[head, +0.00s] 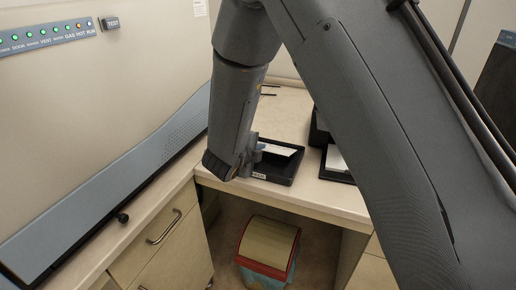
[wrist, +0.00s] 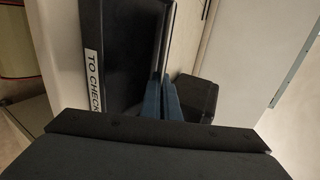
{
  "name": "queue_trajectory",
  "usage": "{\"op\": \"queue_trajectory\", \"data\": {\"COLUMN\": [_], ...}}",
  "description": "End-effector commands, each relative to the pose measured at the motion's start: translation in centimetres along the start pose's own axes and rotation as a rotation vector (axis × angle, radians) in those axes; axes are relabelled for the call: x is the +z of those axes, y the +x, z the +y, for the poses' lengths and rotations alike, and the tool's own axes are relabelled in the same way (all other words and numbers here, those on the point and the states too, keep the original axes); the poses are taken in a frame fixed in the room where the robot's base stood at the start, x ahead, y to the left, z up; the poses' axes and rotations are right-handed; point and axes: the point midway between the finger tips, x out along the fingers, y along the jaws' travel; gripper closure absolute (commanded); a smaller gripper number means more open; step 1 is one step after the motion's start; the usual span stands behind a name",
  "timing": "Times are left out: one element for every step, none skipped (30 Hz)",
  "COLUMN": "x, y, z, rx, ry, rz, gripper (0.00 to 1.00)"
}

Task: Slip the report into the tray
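The black tray (head: 287,176) stands on the desk, and its front carries a white label. In the wrist view the label on the tray (wrist: 125,45) reads "TO CHECK". My gripper (head: 260,147) is low at the tray's left side, its blue fingers close together. The report (head: 280,149), a white sheet, reaches right from the fingertips over the tray. In the wrist view the fingers (wrist: 162,100) seem closed on the sheet, which shows only as a thin pale edge. Whether the sheet touches the tray floor cannot be told.
A second black tray (head: 348,179) with white paper stands to the right, partly behind my arm. A dark box (head: 319,130) is behind it. The grey-fronted instrument (head: 110,165) is at left. A red bin with a tan lid (head: 270,243) stands under the desk.

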Motion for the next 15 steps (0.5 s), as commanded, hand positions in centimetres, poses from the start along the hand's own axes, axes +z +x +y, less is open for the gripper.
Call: {"op": "queue_trajectory", "data": {"x": [0.01, 0.01, 0.01, 0.01, 0.01, 0.01, 0.0, 0.0, 0.0, 0.0, 0.0, 0.0, 0.0, 0.0, 0.0], "y": [0.28, 0.34, 0.4, 0.43, 0.45, 0.45, 0.44, 0.44, 0.42, 0.42, 0.42, 0.41, 0.41, 0.41, 0.41], "z": [0.3, 0.37, 0.43, 0.47, 0.48, 0.48, 0.47, 0.46, 0.45, 0.44, 0.44, 0.43, 0.43, 0.43, 0.43], "rx": [0.0, 0.0, 0.0, 0.0, 0.0, -0.001, -0.001, -0.001, -0.001, -0.001, -0.001, -0.001, -0.001, -0.001, -0.001], "ry": [0.0, 0.0, 0.0, 0.0, 0.0, 0.0, 0.0, 0.0, 0.001, 0.001, 0.001, 0.001, 0.001, 0.001, 0.001], "rz": [0.0, 0.0, 0.0, 0.0, 0.0, 0.0, 0.0, 0.0, 0.0, 0.0, 0.0, 0.0, 0.0, 0.0, 0.0], "gripper": [1.0, 1.0, 1.0, 1.0, 1.0, 1.0, 1.0, 1.0, 1.0, 1.0, 1.0, 1.0, 0.93, 0.88, 0.81]}}
